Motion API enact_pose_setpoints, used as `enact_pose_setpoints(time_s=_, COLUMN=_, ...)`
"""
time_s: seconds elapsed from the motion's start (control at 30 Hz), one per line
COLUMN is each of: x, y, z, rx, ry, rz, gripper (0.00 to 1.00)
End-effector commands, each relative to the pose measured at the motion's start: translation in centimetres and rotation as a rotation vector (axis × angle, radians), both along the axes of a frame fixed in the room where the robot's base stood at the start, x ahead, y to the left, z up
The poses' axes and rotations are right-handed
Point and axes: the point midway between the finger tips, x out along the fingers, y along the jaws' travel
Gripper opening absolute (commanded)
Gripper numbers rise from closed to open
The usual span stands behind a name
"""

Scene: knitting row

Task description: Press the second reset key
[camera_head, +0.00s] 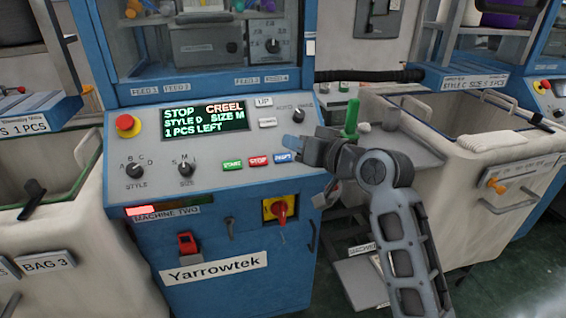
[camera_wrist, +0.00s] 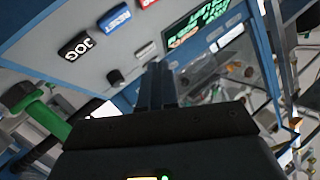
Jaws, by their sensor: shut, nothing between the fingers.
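The blue reset key (camera_head: 284,157) sits at the right of the row on the machine two panel, beside the red stop key (camera_head: 259,161) and green start key (camera_head: 232,165). The wrist view also shows the blue reset key (camera_wrist: 115,18) at the top left, next to a black jog key (camera_wrist: 76,47). My gripper (camera_head: 293,143) is shut and empty, in front of the panel just above the reset key in the head view. In the wrist view my gripper (camera_wrist: 156,68) points near the small keys, apart from the blue key. The jog key is hidden in the head view.
The display (camera_head: 205,119) reads STOP CREEL, style D, size M, 1 PCS LEFT. A red emergency button (camera_head: 128,125) is at the panel's left. A green-handled object (camera_head: 351,118) stands right of the machine, close behind my gripper. Fabric bins (camera_head: 480,170) stand on both sides.

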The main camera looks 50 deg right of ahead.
Motion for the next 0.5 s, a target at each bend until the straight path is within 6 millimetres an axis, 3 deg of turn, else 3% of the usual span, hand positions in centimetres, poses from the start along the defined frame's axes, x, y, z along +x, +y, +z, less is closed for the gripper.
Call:
enact_pose_setpoints(time_s=0.2, x=1.6, y=-1.1, z=-2.8, rx=-0.001, ry=-0.002, rz=-0.001, gripper=0.00)
enact_pose_setpoints(time_s=0.5, x=3.0, y=-2.0, z=-4.7, rx=-0.001, ry=0.000, rz=0.001, gripper=0.00)
